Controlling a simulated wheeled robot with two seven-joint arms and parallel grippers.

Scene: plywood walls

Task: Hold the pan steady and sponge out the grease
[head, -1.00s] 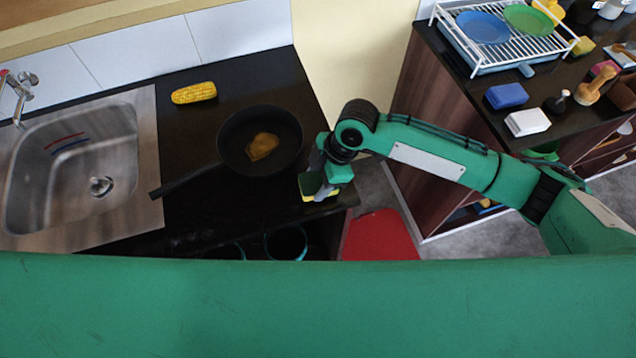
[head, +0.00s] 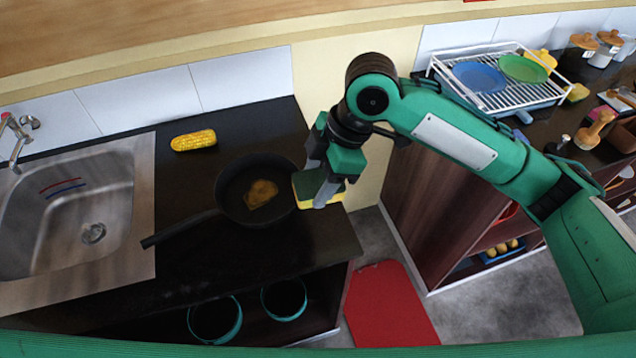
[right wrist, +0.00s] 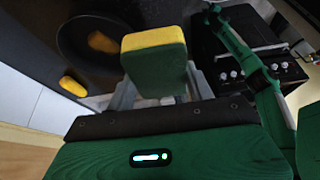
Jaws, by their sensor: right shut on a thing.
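The dark frying pan (head: 232,190) lies on the black counter, its handle (head: 180,229) pointing left toward the sink. A brown grease patch (head: 261,193) is inside it. My right gripper (head: 320,188) is shut on a yellow and green sponge (head: 303,186), at the pan's right rim in the head view. Whether the sponge touches the pan is unclear. The right wrist view shows the sponge (right wrist: 155,58) between the fingers, with the pan (right wrist: 74,38) and grease (right wrist: 102,42) beyond. A green arm (right wrist: 243,52), probably my left, shows there; its gripper is too small to read.
A corn cob (head: 193,140) lies behind the pan. A steel sink (head: 85,205) is at left. Teal-rimmed pots (head: 215,320) stand on the shelf below. A dish rack (head: 500,80) is on the right counter. A red mat (head: 388,305) lies on the floor. The counter left of the pan is clear.

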